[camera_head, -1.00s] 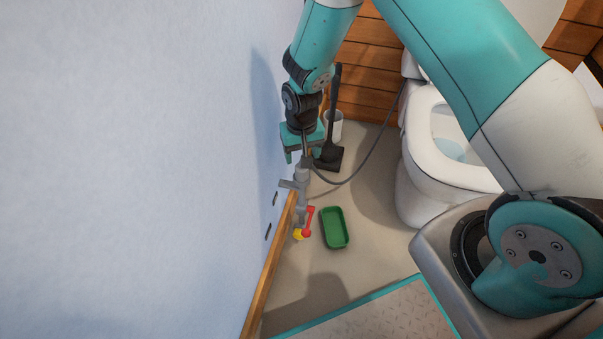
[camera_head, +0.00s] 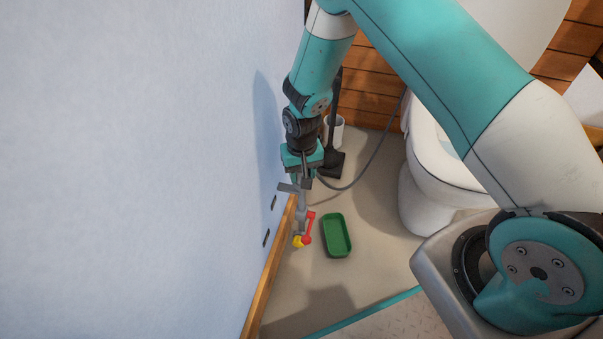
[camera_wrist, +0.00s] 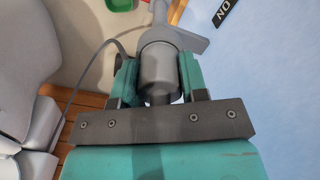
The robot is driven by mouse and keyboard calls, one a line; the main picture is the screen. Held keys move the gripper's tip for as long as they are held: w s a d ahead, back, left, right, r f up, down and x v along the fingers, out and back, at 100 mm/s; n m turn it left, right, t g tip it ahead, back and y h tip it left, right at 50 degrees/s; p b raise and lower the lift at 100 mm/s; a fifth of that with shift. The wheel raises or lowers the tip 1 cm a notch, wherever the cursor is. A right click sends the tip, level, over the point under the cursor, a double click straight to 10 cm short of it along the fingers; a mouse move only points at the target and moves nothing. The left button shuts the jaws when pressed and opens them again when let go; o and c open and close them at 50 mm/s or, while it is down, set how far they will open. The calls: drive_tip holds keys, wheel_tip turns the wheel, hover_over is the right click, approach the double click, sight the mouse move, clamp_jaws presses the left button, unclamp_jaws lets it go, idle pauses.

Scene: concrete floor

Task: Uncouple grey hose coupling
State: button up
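The grey hose coupling (camera_wrist: 160,66) is a cylinder on a grey valve body (camera_wrist: 180,38) by the wall. A dark grey hose (camera_wrist: 77,88) runs beside my gripper in the wrist view. My gripper (camera_wrist: 159,72) points down, with one teal finger on each side of the coupling. The fingers are close to its sides; whether they press on it I cannot tell. In the head view, my gripper (camera_head: 303,178) hides most of the coupling. Below it, the valve has a red lever (camera_head: 309,229) and a yellow part (camera_head: 298,241).
A green tray (camera_head: 336,252) lies on the floor right of the valve. The wall and wooden skirting (camera_head: 266,281) are close on the left. A white toilet (camera_head: 425,200) stands right; a dark brush or plunger (camera_head: 331,163) stands behind. Floor between tray and toilet is clear.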

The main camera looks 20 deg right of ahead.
drive_tip(key=c, duration=0.4)
drive_tip(key=shift+r+p, duration=0.75)
drive_tip(key=shift+r+p, duration=1.05)
drive_tip(key=shift+r, duration=0.15)
drive_tip(key=shift+f+b, duration=1.15)
drive_tip(key=shift+f, duration=0.9)
drive_tip(key=o, duration=1.2)
drive_tip(key=shift+r, duration=0.1)
